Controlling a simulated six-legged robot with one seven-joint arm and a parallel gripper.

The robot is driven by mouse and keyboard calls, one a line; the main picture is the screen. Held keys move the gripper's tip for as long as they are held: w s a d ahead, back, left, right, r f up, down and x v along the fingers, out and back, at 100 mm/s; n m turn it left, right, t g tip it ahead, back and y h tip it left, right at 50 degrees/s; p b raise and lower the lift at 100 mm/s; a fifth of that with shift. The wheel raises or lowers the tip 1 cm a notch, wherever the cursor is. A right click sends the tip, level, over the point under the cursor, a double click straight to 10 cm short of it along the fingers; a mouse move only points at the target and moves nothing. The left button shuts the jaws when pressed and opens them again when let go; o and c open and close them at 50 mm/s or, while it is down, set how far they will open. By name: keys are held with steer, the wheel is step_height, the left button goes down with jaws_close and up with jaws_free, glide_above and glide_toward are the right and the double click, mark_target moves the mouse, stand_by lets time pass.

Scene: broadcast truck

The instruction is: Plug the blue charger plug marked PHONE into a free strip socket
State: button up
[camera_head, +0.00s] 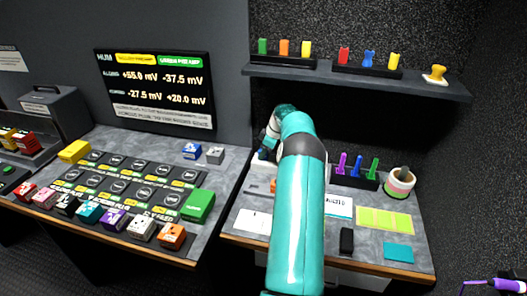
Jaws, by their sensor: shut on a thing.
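My gripper (265,149) is at the far end of my teal arm, low over the back left of the right-hand bench. It is small here and partly hidden by my own arm. It is shut on a small dark blue thing (263,154), which looks like the blue charger plug; its marking cannot be read. Just below it is a white block (261,166), which may be the socket strip, mostly hidden behind my arm. I cannot tell whether the plug touches it or which sockets are free.
The right-hand bench (415,255) holds a rack of coloured pegs (355,180), a tape roll (400,181), a black object (347,240) and flat cards. A shelf (440,88) overhangs its back. The left console (140,140) carries several coloured cubes, including a blue one (191,150).

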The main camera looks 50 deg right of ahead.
steer(key=o, duration=1.1)
steer(key=v, duration=0.7)
steer(key=shift+r, duration=0.2)
